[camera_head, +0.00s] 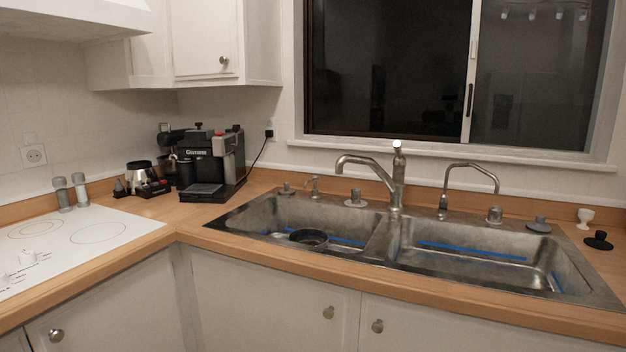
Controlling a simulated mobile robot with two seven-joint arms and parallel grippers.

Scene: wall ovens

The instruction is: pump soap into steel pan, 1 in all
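A small metal pump dispenser (315,186), which looks like the soap pump, stands on the back rim of the double steel sink (378,250), behind the left basin. A dark round piece (308,238) shows in the left basin near its front edge. I cannot tell whether it is a pan or a drain part. No other steel pan is clearly seen. Neither of my grippers is in view.
A tall faucet (397,175) stands between the basins, and a thin curved tap (470,167) stands behind the right one. A coffee machine (213,163) and white cooktop (75,245) are at left. The wooden counter's front strip (290,268) is clear.

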